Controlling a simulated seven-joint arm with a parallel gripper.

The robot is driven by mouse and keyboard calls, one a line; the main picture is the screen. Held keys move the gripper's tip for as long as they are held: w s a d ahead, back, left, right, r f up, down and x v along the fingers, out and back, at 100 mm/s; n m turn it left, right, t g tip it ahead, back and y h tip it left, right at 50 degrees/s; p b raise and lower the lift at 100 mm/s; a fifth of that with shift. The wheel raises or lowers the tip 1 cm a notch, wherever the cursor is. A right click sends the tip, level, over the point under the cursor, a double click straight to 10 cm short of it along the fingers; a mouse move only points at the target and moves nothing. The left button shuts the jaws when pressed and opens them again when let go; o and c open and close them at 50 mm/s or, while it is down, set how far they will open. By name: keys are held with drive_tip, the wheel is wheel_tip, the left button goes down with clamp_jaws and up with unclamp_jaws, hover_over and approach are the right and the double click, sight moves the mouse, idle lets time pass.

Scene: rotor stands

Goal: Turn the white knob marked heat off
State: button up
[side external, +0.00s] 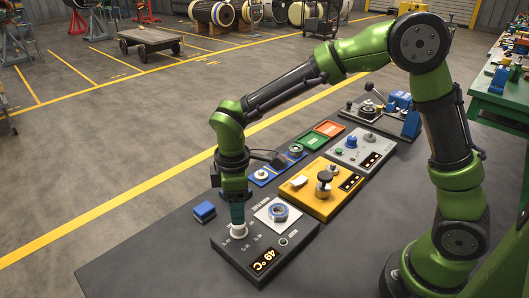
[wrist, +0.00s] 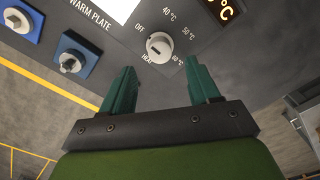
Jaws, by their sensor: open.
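The white knob (side external: 239,231) marked HEAT sits at the near left part of a dark panel (side external: 225,251). The wrist view shows the knob (wrist: 159,46) with a short dark mark on its face, ringed by OFF, 40, 50 and 60 °C labels; I cannot tell which label the mark points to. My gripper (side external: 237,221) points down over the knob. In the wrist view my gripper (wrist: 160,68) has its two green fingers apart with nothing between them; the knob appears just beyond the tips, and contact is not clear.
A small blue block (side external: 204,211) lies to the left. The bench front left is clear.

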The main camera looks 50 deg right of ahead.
wheel_tip(320, 180, up, 11)
idle(0.5)
drive_tip(key=s+d+r+m+t+y, duration=0.1)
drive_tip(key=s+d+m+t, duration=0.2)
drive_tip(key=s+d+m, duration=0.3)
drive_tip(key=s+d+r+m+t+y, duration=0.1)
drive_tip(key=s+d+r+m+t, duration=0.1)
drive_tip(key=s+d+m+t, duration=0.2)
drive_tip(key=s+d+m, duration=0.3)
drive_tip(key=s+m, duration=0.1)
drive_tip(key=s, duration=0.1)
drive_tip(key=shift+r, duration=0.25)
